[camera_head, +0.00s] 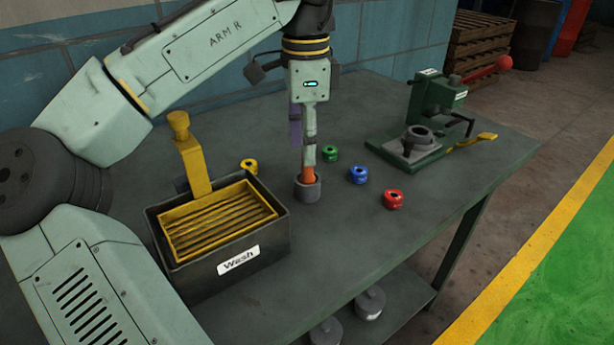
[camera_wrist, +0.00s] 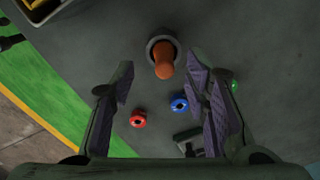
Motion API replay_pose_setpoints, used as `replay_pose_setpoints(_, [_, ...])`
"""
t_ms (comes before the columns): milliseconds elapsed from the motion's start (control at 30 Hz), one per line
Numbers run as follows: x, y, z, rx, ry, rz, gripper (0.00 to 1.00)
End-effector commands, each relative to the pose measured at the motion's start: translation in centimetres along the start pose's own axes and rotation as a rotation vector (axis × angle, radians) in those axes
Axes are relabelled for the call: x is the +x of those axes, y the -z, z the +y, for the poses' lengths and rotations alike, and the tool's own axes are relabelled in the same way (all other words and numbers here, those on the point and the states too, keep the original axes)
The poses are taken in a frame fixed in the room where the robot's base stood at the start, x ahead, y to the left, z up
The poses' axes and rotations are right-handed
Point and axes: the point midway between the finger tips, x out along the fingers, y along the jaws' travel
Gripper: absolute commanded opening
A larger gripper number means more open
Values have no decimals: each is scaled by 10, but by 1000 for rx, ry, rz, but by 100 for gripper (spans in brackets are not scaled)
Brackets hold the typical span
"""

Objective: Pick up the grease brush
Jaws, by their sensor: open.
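The grease brush, seen as an orange-brown handle (camera_head: 308,174), stands in a small grey cup (camera_head: 308,192) on the workbench; its bristle end is hidden in the cup. In the wrist view the rounded handle (camera_wrist: 163,58) points up at the camera, with the cup rim (camera_wrist: 150,41) around it. My gripper (camera_head: 307,150) is directed down over the brush, and a finger covers part of the handle in the head view. In the wrist view my gripper (camera_wrist: 158,72) is open, its purple-padded fingers apart on either side of the handle's line. No contact with the handle shows.
A black "Wash" box (camera_head: 238,262) with a yellow basket (camera_head: 218,218) stands left of the cup. Yellow (camera_head: 249,167), green (camera_head: 330,153), blue (camera_head: 358,174) and red (camera_head: 394,199) rings lie around. A green press (camera_head: 437,115) stands at back right. Bench right-front is clear.

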Motion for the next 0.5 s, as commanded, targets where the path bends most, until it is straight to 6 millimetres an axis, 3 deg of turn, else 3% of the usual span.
replay_pose_setpoints(300, [42, 3, -4, 0, -2, -4, 42])
replay_pose_setpoints(500, [50, 4, -4, 1, -1, -1, 42])
